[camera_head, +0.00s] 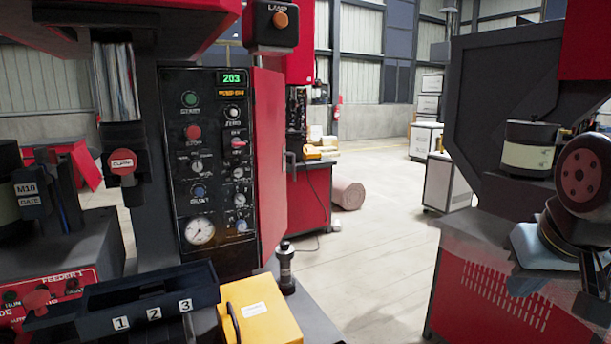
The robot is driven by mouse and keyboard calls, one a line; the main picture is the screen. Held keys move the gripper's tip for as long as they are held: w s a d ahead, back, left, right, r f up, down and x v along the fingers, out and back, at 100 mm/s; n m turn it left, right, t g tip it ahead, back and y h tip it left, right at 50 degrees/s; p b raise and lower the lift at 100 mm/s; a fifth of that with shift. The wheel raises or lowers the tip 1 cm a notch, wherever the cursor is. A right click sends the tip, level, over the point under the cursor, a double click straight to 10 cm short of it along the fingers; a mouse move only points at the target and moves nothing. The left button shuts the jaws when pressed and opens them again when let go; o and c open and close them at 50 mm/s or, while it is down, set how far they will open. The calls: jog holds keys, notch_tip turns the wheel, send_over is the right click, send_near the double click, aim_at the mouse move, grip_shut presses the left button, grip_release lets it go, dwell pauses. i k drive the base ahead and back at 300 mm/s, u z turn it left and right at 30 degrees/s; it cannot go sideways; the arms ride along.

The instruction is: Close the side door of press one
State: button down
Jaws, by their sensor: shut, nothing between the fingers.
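The press (143,170) with the black control panel (213,170) stands at the left. A red side door panel (268,165) stands upright just right of the control panel. A small handle (291,166) shows by its right edge. The door seems to stand out from the press side, but its hinge and the opening behind it are hidden, so I cannot tell how far it is open. My gripper is not in view.
A yellow box (262,312) and a dark upright cylinder (286,268) stand below the door. A black tray numbered 1, 2, 3 (150,290) is at the front left. Red and dark machinery (490,275) fills the right. Open floor (385,250) lies between.

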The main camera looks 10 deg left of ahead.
aim_at(269, 90)
jog(key=u, duration=0.15)
jog(key=k, duration=0.95)
jog(key=u, duration=0.5)
jog(key=i, duration=0.95)
